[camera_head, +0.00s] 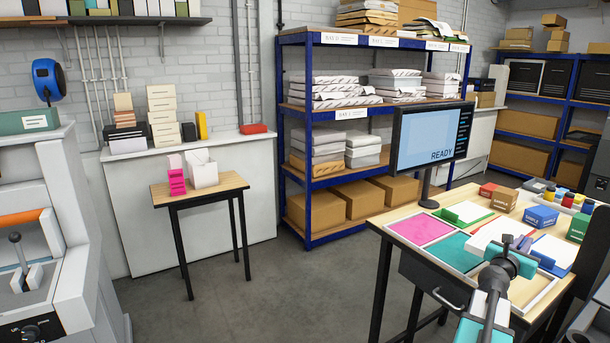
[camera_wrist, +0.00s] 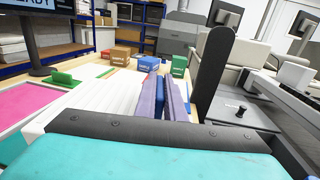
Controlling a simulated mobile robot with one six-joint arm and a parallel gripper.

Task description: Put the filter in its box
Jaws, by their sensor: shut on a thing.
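My gripper (camera_head: 512,246) is over the worktable at the right, above its trays. It is shut on a white, ribbed piece that looks like the filter (camera_wrist: 100,103). In the wrist view the piece lies left of the dark right finger (camera_wrist: 210,72); the other finger is hidden. In the head view a white piece (camera_head: 492,233) shows beside the gripper, partly covered by it. A white open box (camera_head: 203,174) stands on the small table (camera_head: 224,184) at the left. I cannot tell for sure that it is the filter's box.
A pink slotted holder (camera_head: 177,180) stands beside the white box. The worktable carries a monitor (camera_head: 428,137), a magenta tray (camera_head: 420,229) and small brown (camera_head: 503,199), blue (camera_head: 541,217) and green boxes (camera_head: 579,227). Purple-blue slabs (camera_wrist: 175,103) show near my fingers. Floor (camera_head: 300,285) between the tables is clear.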

